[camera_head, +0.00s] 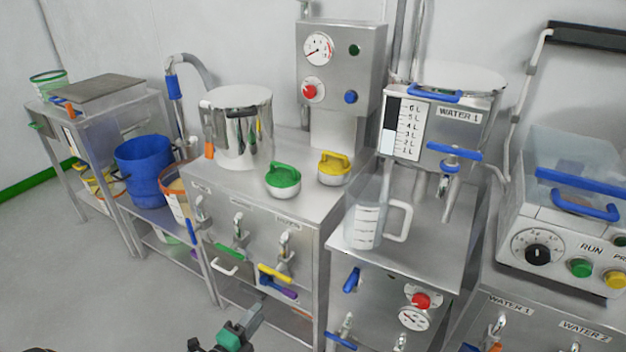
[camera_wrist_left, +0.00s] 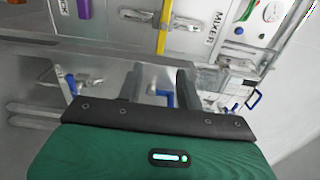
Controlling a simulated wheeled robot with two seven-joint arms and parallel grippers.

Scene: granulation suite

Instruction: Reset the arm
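My left gripper (camera_head: 250,320) shows at the bottom of the head view, left of centre, in front of the steel cabinet (camera_head: 262,205) with the valves and coloured handles. In the left wrist view my left gripper (camera_wrist_left: 160,82) has its two dark fingers apart, with nothing held between them. Its green body fills the bottom of that view. The panel labelled MIXER (camera_wrist_left: 228,18) and a yellow handle (camera_wrist_left: 164,26) lie beyond the fingers. My right gripper is not seen in either view.
On the cabinet stand a steel pot (camera_head: 240,135), a green-handled lid (camera_head: 284,178) and a yellow-handled lid (camera_head: 333,167). A clear jug (camera_head: 368,222) stands under the WATER 1 tank (camera_head: 440,125). A blue bucket (camera_head: 145,170) is at left. The floor (camera_head: 90,285) at front left is clear.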

